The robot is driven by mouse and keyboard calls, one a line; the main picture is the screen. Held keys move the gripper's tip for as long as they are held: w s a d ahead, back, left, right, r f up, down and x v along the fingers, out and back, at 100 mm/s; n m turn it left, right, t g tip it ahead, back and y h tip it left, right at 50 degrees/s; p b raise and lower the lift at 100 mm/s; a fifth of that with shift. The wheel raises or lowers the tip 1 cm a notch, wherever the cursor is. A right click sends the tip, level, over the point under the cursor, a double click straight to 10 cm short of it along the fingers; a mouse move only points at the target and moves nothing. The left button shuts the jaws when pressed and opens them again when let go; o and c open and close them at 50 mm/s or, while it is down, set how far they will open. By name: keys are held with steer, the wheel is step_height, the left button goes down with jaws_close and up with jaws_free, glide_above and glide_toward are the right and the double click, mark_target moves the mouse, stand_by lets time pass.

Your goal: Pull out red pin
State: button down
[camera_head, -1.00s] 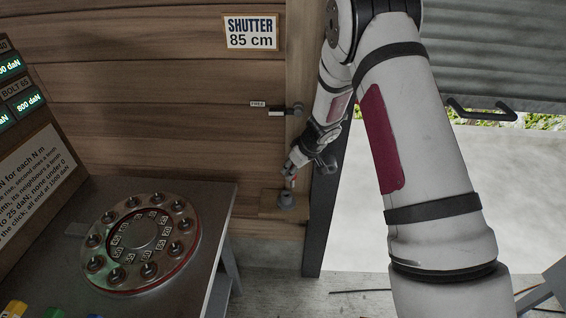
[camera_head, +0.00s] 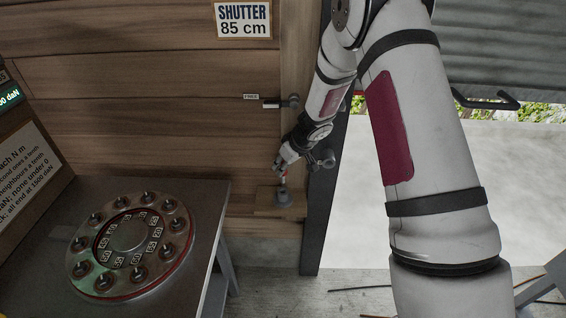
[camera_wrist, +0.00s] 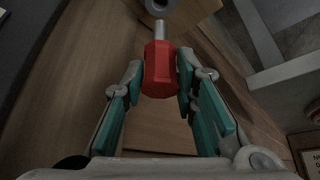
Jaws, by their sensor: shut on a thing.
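The red pin (camera_wrist: 160,70) has a faceted red handle and a bare metal shaft. My gripper (camera_wrist: 160,68) is shut on the red handle, with one teal-padded finger on each side. The shaft runs from the handle to a grey round socket (camera_wrist: 161,6) at the top of the wrist view. How deep the tip sits in it, if at all, I cannot tell. In the head view my gripper (camera_head: 284,171) is just above the grey socket (camera_head: 283,197) on a wooden block, with a little red of the pin (camera_head: 285,179) between them.
A grey table (camera_head: 190,195) with a round dial of several knobs (camera_head: 132,243) stands at the left. A small lever (camera_head: 280,103) sticks out of the plank wall above. A dark post (camera_head: 322,215) stands right of the socket, beside the shutter opening.

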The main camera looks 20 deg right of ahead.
steer(key=shift+f+b, duration=1.5)
steer(key=shift+b, duration=0.25)
steer(key=shift+b, duration=1.35)
stand_by(0.8)
steer(key=shift+f+b, duration=2.85)
steer(key=shift+b, duration=1.3)
